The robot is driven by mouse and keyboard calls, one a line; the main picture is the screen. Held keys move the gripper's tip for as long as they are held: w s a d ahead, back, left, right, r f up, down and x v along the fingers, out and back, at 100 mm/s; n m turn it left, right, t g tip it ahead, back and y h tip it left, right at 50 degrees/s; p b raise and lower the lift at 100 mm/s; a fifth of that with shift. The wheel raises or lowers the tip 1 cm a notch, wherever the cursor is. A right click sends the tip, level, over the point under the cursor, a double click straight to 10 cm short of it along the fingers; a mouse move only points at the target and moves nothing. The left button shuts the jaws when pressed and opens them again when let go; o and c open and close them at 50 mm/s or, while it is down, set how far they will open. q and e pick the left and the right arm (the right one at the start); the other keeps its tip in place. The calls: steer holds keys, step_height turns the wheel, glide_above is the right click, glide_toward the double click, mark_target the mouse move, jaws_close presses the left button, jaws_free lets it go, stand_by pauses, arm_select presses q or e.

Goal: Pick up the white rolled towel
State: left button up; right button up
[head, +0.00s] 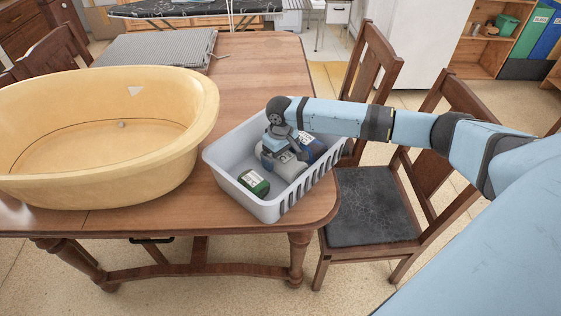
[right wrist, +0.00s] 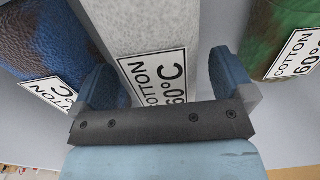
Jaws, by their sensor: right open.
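The white rolled towel (head: 291,169) lies in the middle of a pale plastic basket (head: 278,210) on the wooden table. In the right wrist view the towel (right wrist: 150,28) shows grey-white with a "COTTON 60°C" label. My right gripper (head: 281,155) reaches down into the basket over the towel. In the right wrist view its two fingers (right wrist: 162,80) are spread apart, one on each side of the towel. I cannot tell whether they touch it. My left gripper is not in view.
A green rolled towel (head: 254,182) and a blue one (head: 313,148) lie in the basket on either side. A large yellow tub (head: 170,150) stands left of the basket. A chair (head: 372,207) is at the right table edge. Bare table (head: 262,75) lies behind.

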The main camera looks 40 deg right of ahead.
steer(key=shift+f, duration=0.4)
steer(key=c, duration=1)
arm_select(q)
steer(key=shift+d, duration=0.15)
arm_select(e)
steer(key=shift+r, duration=0.1)
steer(key=shift+r, duration=0.2)
step_height(320, 180, up, 18)
steer(key=r+p, duration=0.1)
steer(key=p, duration=0.1)
steer(key=a+m, duration=0.2)
steer(key=a, duration=1.1)
arm_select(q)
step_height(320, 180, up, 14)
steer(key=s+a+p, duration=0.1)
steer(key=p, duration=1.4)
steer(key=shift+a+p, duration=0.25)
steer(key=shift+p, duration=0.1)
arm_select(e)
steer(key=s+r, duration=1)
steer(key=s, duration=0.1)
steer(key=shift+d+r, duration=0.25)
steer(key=shift+r, duration=0.05)
